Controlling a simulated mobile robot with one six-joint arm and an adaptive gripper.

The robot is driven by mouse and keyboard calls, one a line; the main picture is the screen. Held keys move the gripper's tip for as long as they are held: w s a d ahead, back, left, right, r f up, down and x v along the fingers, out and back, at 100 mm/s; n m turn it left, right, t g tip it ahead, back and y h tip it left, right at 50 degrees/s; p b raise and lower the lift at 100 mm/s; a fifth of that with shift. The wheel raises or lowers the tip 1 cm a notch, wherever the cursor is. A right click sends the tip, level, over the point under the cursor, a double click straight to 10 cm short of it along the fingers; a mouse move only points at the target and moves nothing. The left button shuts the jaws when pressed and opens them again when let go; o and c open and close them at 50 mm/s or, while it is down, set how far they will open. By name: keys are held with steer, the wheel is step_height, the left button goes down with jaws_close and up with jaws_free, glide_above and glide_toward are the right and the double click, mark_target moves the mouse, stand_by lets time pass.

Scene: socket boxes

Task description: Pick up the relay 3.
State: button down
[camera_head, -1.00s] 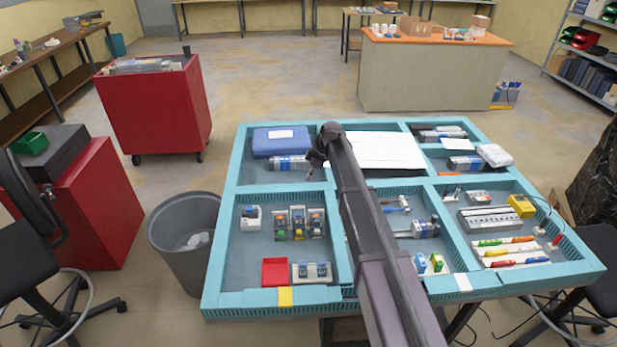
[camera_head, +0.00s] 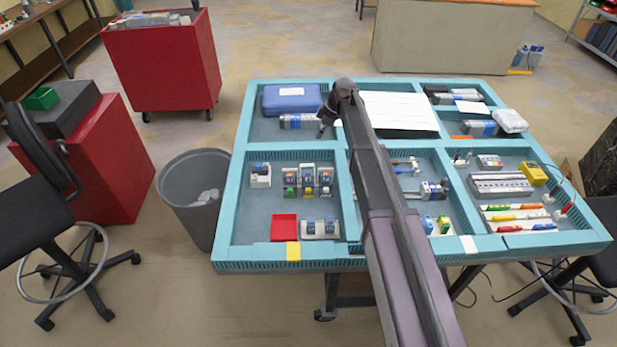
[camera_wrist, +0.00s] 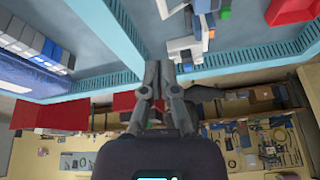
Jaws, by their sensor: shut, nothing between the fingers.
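I cannot tell which is relay 3. My gripper (camera_head: 322,130) is shut and empty, above the table behind these modules. In the wrist view my gripper (camera_wrist: 157,70) shows close up, with white modules (camera_wrist: 190,45) beyond it.
A red tray (camera_head: 284,228) and a grey-white module pair (camera_head: 320,228) lie nearer the front edge. Teal dividers (camera_head: 343,205) separate the compartments. A blue case (camera_head: 291,98) and a silver cylinder (camera_head: 300,122) lie behind. My arm hides part of the middle compartments.

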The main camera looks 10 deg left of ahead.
steer(key=c, duration=0.9)
jaws_free()
steer(key=shift+s, duration=0.1)
steer(key=shift+o, duration=1.1)
steer(key=shift+s+d, duration=0.25)
steer(key=s+d+m+h, duration=0.1)
steer(key=s+d+m, duration=0.4)
steer(key=s, duration=0.5)
steer(key=s+d+f+m+h, duration=0.1)
steer(key=s+d+m+h, duration=0.1)
steer(key=s+d+m, duration=0.4)
steer(key=s+d+m+h, duration=0.1)
steer(key=s+d+m, duration=0.5)
steer(key=s+d, duration=0.5)
steer(key=s, duration=0.5)
steer(key=shift+s+d+f, duration=0.15)
steer(key=shift+s+f, duration=0.05)
